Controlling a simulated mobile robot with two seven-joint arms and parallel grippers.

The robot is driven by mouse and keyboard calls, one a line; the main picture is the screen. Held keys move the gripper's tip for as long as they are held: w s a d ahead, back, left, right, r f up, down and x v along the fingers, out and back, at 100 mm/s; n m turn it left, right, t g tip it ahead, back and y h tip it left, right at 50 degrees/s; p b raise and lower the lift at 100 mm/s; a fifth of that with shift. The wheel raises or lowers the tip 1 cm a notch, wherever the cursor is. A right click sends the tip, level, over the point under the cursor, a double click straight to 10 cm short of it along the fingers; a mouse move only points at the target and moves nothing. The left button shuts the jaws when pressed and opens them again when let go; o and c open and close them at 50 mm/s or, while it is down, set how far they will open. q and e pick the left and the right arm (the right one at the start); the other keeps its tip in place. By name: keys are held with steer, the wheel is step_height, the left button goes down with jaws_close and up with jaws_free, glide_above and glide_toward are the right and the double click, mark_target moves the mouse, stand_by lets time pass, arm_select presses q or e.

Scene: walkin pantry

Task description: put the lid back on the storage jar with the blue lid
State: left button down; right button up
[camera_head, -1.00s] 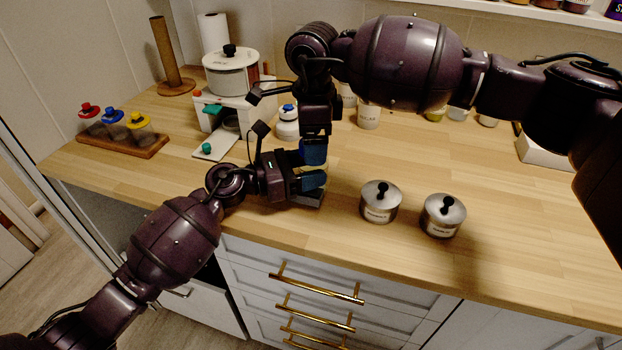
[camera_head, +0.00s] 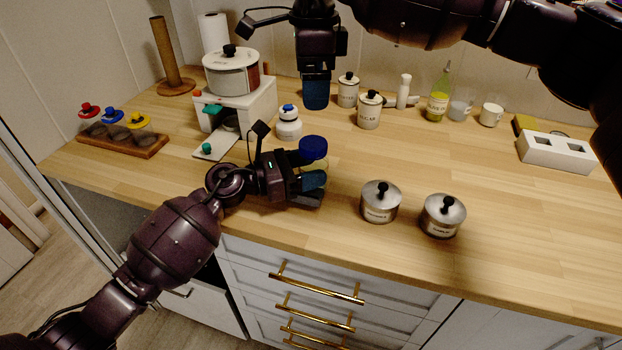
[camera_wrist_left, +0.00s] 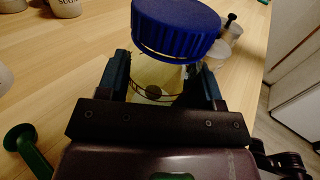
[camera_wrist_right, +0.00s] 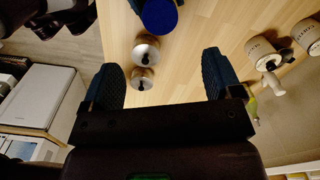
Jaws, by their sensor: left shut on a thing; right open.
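The storage jar (camera_wrist_left: 152,78) is clear, with yellowish glass or contents. My left gripper (camera_head: 308,182) is shut around its body and holds it near the counter's front edge; it also shows in the left wrist view (camera_wrist_left: 165,80). The blue lid (camera_head: 313,147) is on top of the jar's mouth; it fills the top of the left wrist view (camera_wrist_left: 176,28) and looks slightly tilted there. I cannot tell if it is fully seated. My right gripper (camera_head: 316,92) is open and empty, raised behind and apart from the lid. The lid also shows in the right wrist view (camera_wrist_right: 160,16).
Two steel canisters (camera_head: 380,203) (camera_head: 443,216) stand right of the jar. A white bottle with a blue cap (camera_head: 288,124) stands behind my left gripper. White labelled canisters (camera_head: 369,112) stand farther back. A rack of small jars (camera_head: 120,140) is at left. The counter's right middle is clear.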

steer(key=shift+r, duration=0.5)
arm_select(q)
steer(key=shift+c, duration=0.9)
jaws_free()
steer(key=v, duration=1)
steer(key=shift+s+a, duration=0.15)
steer(key=shift+a, duration=0.25)
arm_select(e)
steer(key=shift+w+f, duration=0.15)
steer(key=shift+f, duration=0.55)
arm_select(q)
steer(key=shift+s, duration=0.1)
